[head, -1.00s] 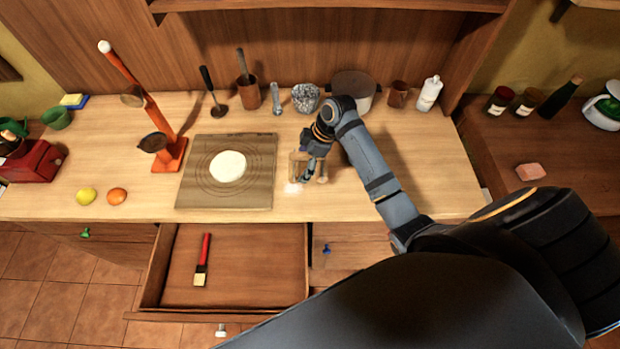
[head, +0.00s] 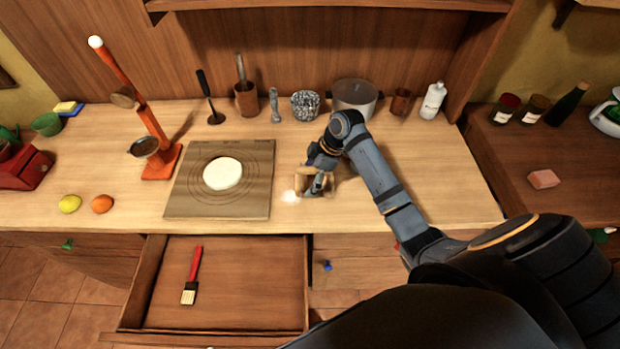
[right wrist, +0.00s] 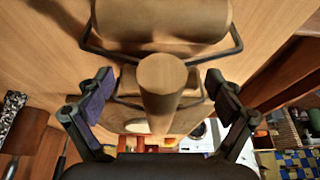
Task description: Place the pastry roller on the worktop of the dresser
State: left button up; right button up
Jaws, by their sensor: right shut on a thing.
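The pastry roller (head: 301,178) is a small pale wooden tool, partly hidden by my right gripper in the head view. In the right wrist view its large wooden cylinder (right wrist: 160,20), wire frame and round-ended handle show close up. My right gripper (head: 319,187) is shut on the roller; its fingers (right wrist: 160,95) lie on either side of the handle. The roller is low over, or touching, the dresser's pale worktop (head: 445,165), right of the pastry board; I cannot tell if it touches. My left gripper is not in view.
A board (head: 220,205) with white dough (head: 223,173) lies left of the gripper, with a white patch (head: 290,196) between. A pot (head: 355,100), cups and a bottle (head: 433,100) line the back. An open drawer (head: 225,290) holds a red brush (head: 193,275).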

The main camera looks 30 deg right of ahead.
jog(key=shift+s+f, duration=0.1)
jog(key=shift+f, duration=0.55)
jog(key=c, duration=0.4)
jog(key=o, duration=1.4)
jog(key=shift+s, duration=0.1)
jog(key=shift+w, duration=0.2)
jog(key=shift+r, duration=0.15)
jog(key=b+v, duration=0.1)
jog(key=v, duration=1.2)
jog(key=shift+w+a+r+b, duration=0.1)
jog(key=shift+a+r+b, duration=0.1)
jog(key=shift+b, duration=0.15)
jog(key=shift+f, duration=0.1)
